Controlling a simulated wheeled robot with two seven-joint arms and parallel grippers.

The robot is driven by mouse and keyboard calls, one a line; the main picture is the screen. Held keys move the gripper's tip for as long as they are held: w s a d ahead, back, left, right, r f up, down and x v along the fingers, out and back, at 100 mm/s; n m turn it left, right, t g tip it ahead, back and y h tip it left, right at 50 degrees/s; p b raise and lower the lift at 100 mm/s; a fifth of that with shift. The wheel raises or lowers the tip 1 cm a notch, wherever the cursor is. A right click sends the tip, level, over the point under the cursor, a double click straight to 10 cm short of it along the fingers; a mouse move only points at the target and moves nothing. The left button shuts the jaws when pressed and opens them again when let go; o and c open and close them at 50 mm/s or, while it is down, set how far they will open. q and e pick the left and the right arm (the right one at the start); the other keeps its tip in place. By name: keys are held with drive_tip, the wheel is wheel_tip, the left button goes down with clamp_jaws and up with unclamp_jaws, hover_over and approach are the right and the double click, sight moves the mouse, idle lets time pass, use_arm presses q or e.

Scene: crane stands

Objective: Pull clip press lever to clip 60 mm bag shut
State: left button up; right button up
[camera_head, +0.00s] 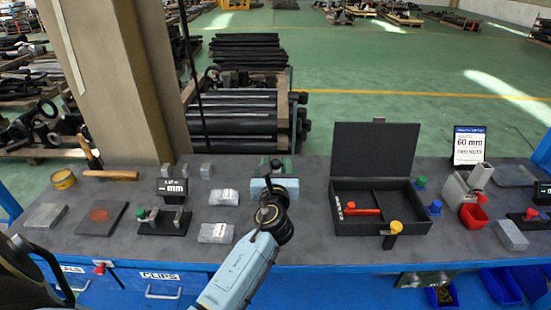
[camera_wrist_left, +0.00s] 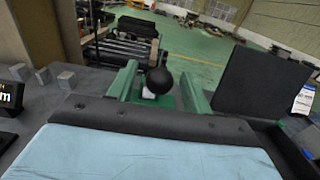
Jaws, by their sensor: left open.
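My left gripper (camera_head: 276,166) reaches over the middle of the bench, its arm coming up from the bottom of the head view. In the left wrist view its two green fingers (camera_wrist_left: 158,68) stand apart. A black ball knob (camera_wrist_left: 159,81), apparently the clip press lever's, shows between them; I cannot tell whether they touch it. A small white patch (camera_wrist_left: 148,93) below the knob may be part of the bag. The press body is mostly hidden behind my gripper. My right gripper is not in view.
Silvery pouches (camera_head: 215,233) lie left of my arm. An open black case (camera_head: 376,160) with a red-handled tool (camera_head: 360,211) stands to the right. A small fixture (camera_head: 163,220) sits left.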

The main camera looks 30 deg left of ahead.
use_arm(q)
drive_tip(key=shift+x, duration=1.55)
drive_tip(key=shift+s, duration=0.1)
clamp_jaws()
